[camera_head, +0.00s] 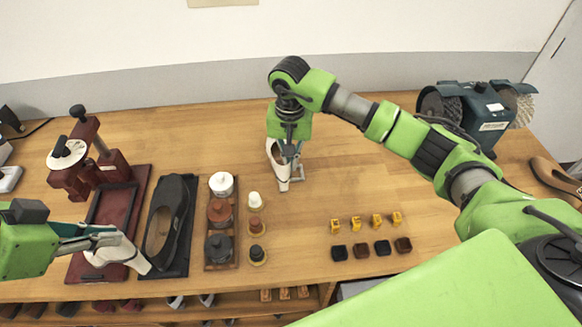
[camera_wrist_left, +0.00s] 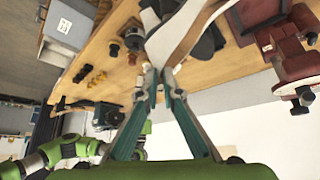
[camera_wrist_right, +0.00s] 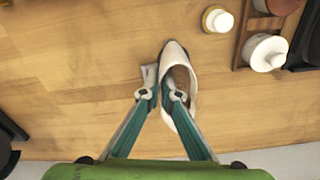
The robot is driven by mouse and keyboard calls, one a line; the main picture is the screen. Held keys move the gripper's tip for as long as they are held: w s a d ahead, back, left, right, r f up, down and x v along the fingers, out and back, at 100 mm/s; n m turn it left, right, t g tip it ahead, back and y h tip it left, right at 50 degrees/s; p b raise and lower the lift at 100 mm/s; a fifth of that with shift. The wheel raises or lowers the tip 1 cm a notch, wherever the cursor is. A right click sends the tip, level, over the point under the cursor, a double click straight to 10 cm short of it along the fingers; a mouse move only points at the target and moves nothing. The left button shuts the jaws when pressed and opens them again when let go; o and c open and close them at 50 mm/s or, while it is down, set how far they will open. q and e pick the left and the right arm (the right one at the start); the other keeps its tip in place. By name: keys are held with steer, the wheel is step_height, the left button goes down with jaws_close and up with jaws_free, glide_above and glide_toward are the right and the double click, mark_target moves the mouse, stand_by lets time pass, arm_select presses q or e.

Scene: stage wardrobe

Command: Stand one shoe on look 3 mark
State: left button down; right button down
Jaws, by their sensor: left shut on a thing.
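A white shoe (camera_head: 117,254) is in my left gripper (camera_head: 105,238), which is shut on it above the dark red tray (camera_head: 78,268). It also shows in the left wrist view (camera_wrist_left: 178,38), between the fingertips. A second white shoe (camera_head: 277,168) stands on the table at mid-picture. My right gripper (camera_head: 291,152) is low over this shoe. In the right wrist view its fingers are apart, one over the opening of the shoe (camera_wrist_right: 176,58) and one beside its outer side. I cannot make out a mark labelled look 3.
Yellow pieces (camera_head: 378,220) and dark blocks (camera_head: 382,247) sit front right. A brush machine (camera_head: 490,112) is back right.

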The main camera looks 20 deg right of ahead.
step_height(320, 180, down, 2)
steer(key=shift+w+f, duration=0.1)
steer(key=shift+w, duration=0.05)
steer(key=c, duration=2.7)
jaws_free()
steer(key=shift+b, duration=0.3)
steer(key=o, duration=0.4)
